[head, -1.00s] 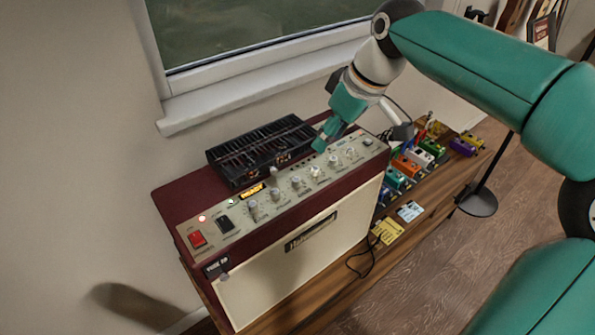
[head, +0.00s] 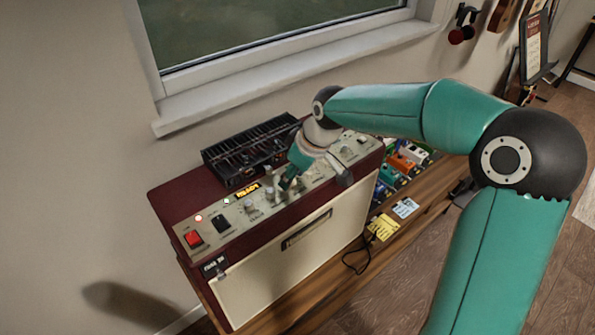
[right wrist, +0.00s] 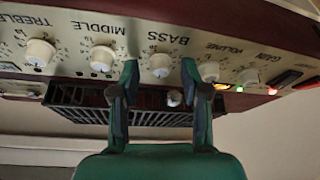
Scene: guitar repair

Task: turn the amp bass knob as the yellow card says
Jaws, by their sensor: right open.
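The amp (head: 290,262) is dark red with a cream front and a row of pale knobs on its top panel. In the right wrist view, seen upside down, the white bass knob (right wrist: 160,66) sits between the fingertips of my open right gripper (right wrist: 159,68), in line with them. I cannot tell if they touch it. In the head view my right gripper (head: 288,180) is over the middle of the panel and hides the bass knob. The yellow card (head: 383,228) lies on the wooden bench right of the amp; its writing is too small to read. My left gripper is not in view.
The middle knob (right wrist: 102,58) and volume knob (right wrist: 208,72) flank the bass knob closely. A black rack (head: 246,152) stands on the amp behind the panel. A pale blue card (head: 405,207) and several pedals are on the bench (head: 425,213) at right.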

